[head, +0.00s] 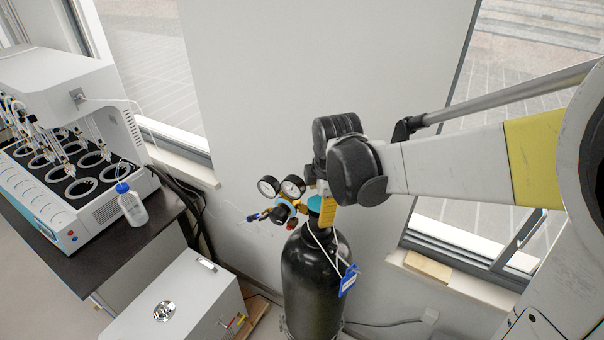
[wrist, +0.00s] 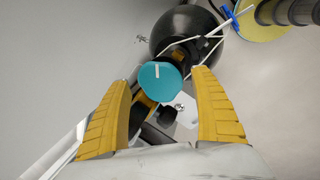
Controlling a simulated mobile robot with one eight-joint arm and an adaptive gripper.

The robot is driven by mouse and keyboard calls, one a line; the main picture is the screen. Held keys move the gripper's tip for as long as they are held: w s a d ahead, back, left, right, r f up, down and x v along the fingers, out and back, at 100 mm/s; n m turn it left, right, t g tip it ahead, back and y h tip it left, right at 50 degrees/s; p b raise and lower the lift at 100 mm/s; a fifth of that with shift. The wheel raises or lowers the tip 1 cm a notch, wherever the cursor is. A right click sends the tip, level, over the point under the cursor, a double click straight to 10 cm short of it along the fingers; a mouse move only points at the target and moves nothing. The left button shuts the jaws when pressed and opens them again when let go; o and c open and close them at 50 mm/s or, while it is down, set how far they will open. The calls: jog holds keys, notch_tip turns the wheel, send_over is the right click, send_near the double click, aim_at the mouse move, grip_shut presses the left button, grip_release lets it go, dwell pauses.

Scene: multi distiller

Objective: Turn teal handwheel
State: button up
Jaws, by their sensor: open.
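The teal handwheel (wrist: 160,83) sits on top of the black gas cylinder (wrist: 185,28), with a white mark across its upper edge in the wrist view. My gripper (wrist: 165,88) is open, with one yellow finger on each side of the handwheel. A gap shows between the handwheel and each finger. In the head view, a sliver of the teal handwheel (head: 316,203) shows beside a yellow finger of my gripper (head: 326,208), above the black cylinder (head: 312,285). My wrist hides most of the gripper there.
Two pressure gauges (head: 281,187) and a regulator stand just left of the cylinder top. A blue tag (head: 348,280) hangs on a white cord. The multi distiller (head: 75,150), a blue-capped bottle (head: 132,205) and a white box (head: 180,305) are at left. The wall is close behind.

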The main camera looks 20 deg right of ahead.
jog(key=shift+s+r, duration=0.1)
jog(key=c, duration=1.3)
jog(key=m+b, duration=0.1)
jog(key=m, duration=0.1)
jog(key=m+h+b, duration=0.1)
jog(key=m, duration=0.1)
jog(key=shift+a+m+h, duration=0.2)
jog(key=shift+m+h, duration=0.1)
jog(key=shift+m, duration=0.1)
jog(key=m+g+h+b, duration=0.1)
jog(key=m+b, duration=0.1)
jog(key=m, duration=0.2)
jog(key=shift+m, duration=0.3)
jog(key=shift+c, duration=0.3)
jog(key=m, duration=0.1)
jog(key=m+g+b, duration=0.1)
jog(key=m, duration=0.2)
jog(key=shift+w+h, duration=0.25)
jog(key=shift+h, duration=0.15)
jog(key=m+g+b, duration=0.1)
jog(key=m, duration=0.3)
jog(key=shift+w+m+g, duration=0.1)
jog(key=shift+m+g, duration=0.2)
jog(key=shift+g, duration=0.1)
jog(key=shift+b, duration=0.3)
